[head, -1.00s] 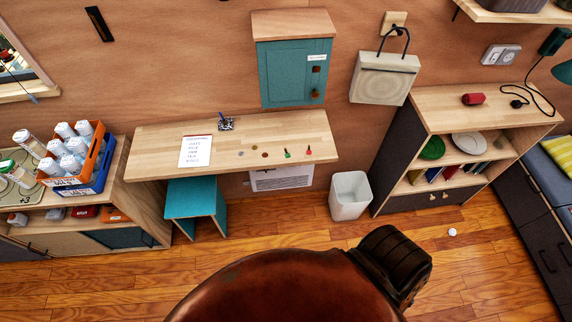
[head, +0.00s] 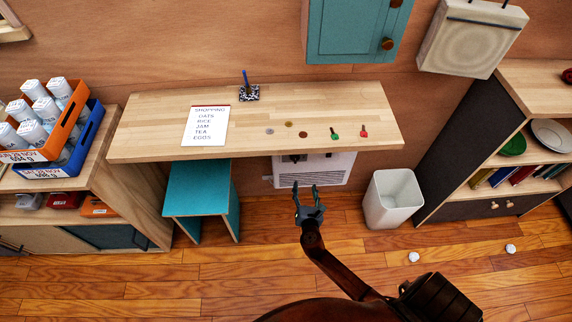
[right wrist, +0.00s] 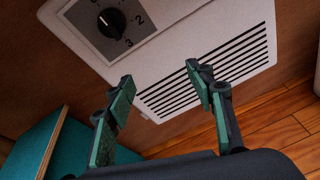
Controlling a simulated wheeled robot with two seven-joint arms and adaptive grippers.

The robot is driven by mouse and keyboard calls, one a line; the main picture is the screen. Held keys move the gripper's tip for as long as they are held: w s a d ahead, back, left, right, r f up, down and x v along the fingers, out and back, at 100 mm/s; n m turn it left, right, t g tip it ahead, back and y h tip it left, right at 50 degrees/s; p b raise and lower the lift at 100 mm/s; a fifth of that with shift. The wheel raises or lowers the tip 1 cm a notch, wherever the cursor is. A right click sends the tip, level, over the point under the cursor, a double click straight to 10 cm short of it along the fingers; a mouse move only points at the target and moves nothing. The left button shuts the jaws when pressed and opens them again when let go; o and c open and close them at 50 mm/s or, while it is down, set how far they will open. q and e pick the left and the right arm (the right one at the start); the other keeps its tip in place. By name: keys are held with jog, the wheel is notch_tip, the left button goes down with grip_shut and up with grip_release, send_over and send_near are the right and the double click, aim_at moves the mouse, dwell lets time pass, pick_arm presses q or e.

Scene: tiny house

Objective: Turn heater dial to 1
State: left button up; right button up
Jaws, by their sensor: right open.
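The white heater (head: 335,166) is mounted low on the wall under the desk, its top partly hidden by the desk. In the right wrist view the heater (right wrist: 185,42) shows a black vent grille and a grey dial plate. The black heater dial (right wrist: 111,23) has a white pointer mark towards its upper left; the numbers 2 and 3 show at its right and lower right, and the top of the plate is cut off. My right gripper (head: 306,190) is open and empty in front of the heater. Its fingers (right wrist: 160,76) are below the dial and apart from it. My left gripper is not in view.
The wooden desk (head: 350,100) overhangs the heater. A teal stool (head: 198,188) stands to its left and a white bin (head: 393,200) to its right. Two small white balls (head: 414,257) lie on the floor. The floor before the heater is otherwise clear.

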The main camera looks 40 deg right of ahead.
aim_at(295, 161)
jog(key=w+r+n+t+b, duration=0.1)
jog(key=w+r+b, duration=0.1)
jog(key=w+r, duration=0.1)
jog(key=w+r+n+t+h+b, duration=0.1)
jog(key=w+r+n+b, duration=0.1)
jog(key=w, duration=0.1)
jog(key=shift+w+r+n+h, duration=0.25)
jog(key=shift+r+n+h, duration=0.05)
jog(key=shift+r, duration=0.1)
jog(key=b+x, duration=0.1)
jog(key=x, duration=0.2)
jog(key=shift+w+d+f, duration=0.1)
jog(key=shift+w, duration=0.2)
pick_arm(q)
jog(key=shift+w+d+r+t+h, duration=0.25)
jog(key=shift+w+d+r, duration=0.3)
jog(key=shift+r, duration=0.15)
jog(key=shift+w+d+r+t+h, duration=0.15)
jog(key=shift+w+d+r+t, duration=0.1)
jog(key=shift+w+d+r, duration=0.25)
pick_arm(e)
jog(key=shift+w+d+t, duration=0.3)
jog(key=shift+w, duration=0.15)
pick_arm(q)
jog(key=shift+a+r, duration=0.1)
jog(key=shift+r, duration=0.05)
pick_arm(e)
jog(key=shift+c, duration=0.6)
jog(key=c, duration=1)
jog(key=shift+c, duration=0.2)
